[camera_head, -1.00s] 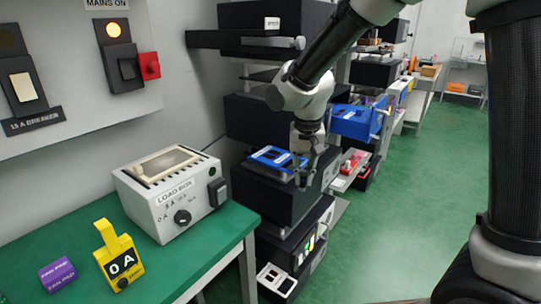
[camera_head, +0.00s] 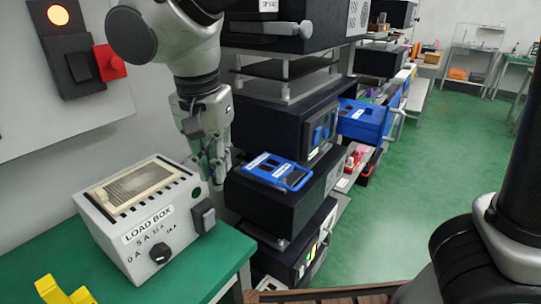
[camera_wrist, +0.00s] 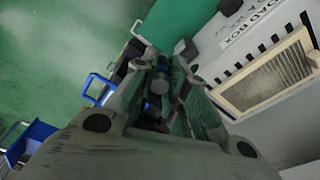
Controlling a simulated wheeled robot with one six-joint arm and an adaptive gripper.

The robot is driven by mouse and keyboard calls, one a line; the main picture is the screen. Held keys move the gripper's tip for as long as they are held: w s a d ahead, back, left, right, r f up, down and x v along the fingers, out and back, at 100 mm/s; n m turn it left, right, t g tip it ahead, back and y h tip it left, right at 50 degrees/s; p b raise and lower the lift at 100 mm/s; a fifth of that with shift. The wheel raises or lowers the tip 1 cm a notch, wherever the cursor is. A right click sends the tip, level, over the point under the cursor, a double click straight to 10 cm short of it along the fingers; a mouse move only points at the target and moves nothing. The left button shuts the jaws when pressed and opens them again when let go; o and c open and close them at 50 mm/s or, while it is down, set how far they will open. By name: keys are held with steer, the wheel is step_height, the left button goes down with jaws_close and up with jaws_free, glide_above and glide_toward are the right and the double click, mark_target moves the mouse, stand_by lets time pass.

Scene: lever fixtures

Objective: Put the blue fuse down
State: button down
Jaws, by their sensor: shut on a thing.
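My gripper (camera_head: 218,165) hangs pointing down, just right of the white load box (camera_head: 128,268) and left of a blue tray-like piece with a handle (camera_head: 303,181). In the wrist view, the fingers of my gripper (camera_wrist: 160,80) are closed around a small, dull blue-grey cylinder, the blue fuse (camera_wrist: 159,83). Fingers and shadow hide much of it. The fuse is held in the air, with the green floor and bench beyond it. In the head view the fuse is too small and covered to make out.
The load box stands on a green bench (camera_head: 215,268) and has a knob and a cream-framed grille. Black equipment boxes (camera_head: 275,205) are stacked on the right, with a blue drawer (camera_head: 362,122) beyond. Yellow pieces (camera_head: 60,291) lie at front left.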

steer(key=w+d, duration=1.1)
steer(key=w, duration=0.3)
step_height(320, 180, down, 6)
steer(key=shift+f, duration=0.2)
steer(key=shift+w+f, duration=0.1)
steer(key=shift+f, duration=0.25)
steer(key=shift+f, duration=0.1)
steer(key=c, duration=1.4)
jaws_free()
steer(key=shift+c, duration=0.2)
step_height(320, 180, up, 12)
steer(key=s, duration=0.1)
steer(key=shift+s+a, duration=0.15)
steer(key=shift+s, duration=0.05)
